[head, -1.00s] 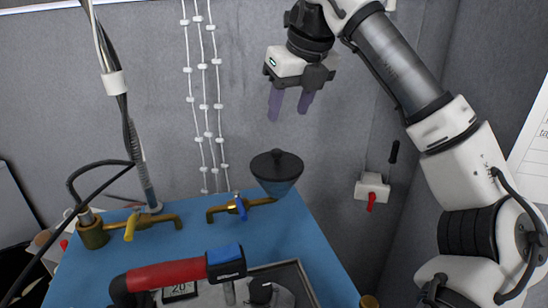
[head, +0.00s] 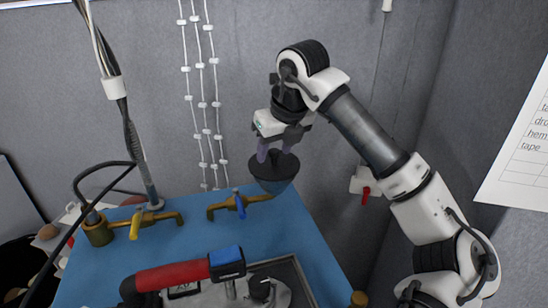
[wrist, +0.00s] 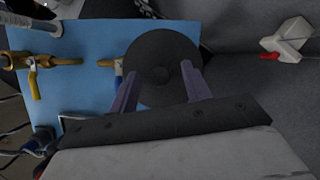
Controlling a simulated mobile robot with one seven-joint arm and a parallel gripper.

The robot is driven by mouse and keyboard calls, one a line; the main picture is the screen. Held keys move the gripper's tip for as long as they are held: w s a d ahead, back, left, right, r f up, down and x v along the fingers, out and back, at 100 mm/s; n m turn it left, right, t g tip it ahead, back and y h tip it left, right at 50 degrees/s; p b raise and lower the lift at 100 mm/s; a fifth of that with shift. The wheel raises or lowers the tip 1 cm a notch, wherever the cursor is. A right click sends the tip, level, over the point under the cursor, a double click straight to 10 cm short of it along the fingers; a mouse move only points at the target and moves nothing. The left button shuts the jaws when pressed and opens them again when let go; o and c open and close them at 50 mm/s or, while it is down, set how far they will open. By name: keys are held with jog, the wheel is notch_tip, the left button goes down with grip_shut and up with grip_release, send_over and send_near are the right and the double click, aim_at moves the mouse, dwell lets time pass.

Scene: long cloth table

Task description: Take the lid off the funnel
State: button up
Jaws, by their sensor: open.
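The funnel (head: 276,188) is blue-grey and stands at the back right of the blue table, with its dark round lid (head: 272,172) on top. My gripper (head: 275,156) is open and points down just over the lid, its purple fingers apart. In the wrist view the lid (wrist: 157,52) is a dark disc with a small round knob (wrist: 160,74) at its middle. The fingertips (wrist: 158,71) appear on either side of the knob, with a gap to each. The funnel body is hidden under the lid there. Whether the fingertips touch the lid I cannot tell.
A brass pipe with a blue-handled valve (head: 240,203) is just left of the funnel. Another brass valve with a yellow handle (head: 136,222) stands further left. A red and blue tool (head: 190,273) lies in front. The grey wall is close behind.

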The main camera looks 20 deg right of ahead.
jog(key=shift+c, duration=0.2)
jog(key=c, duration=1)
grip_shut()
jog(key=shift+r, duration=0.1)
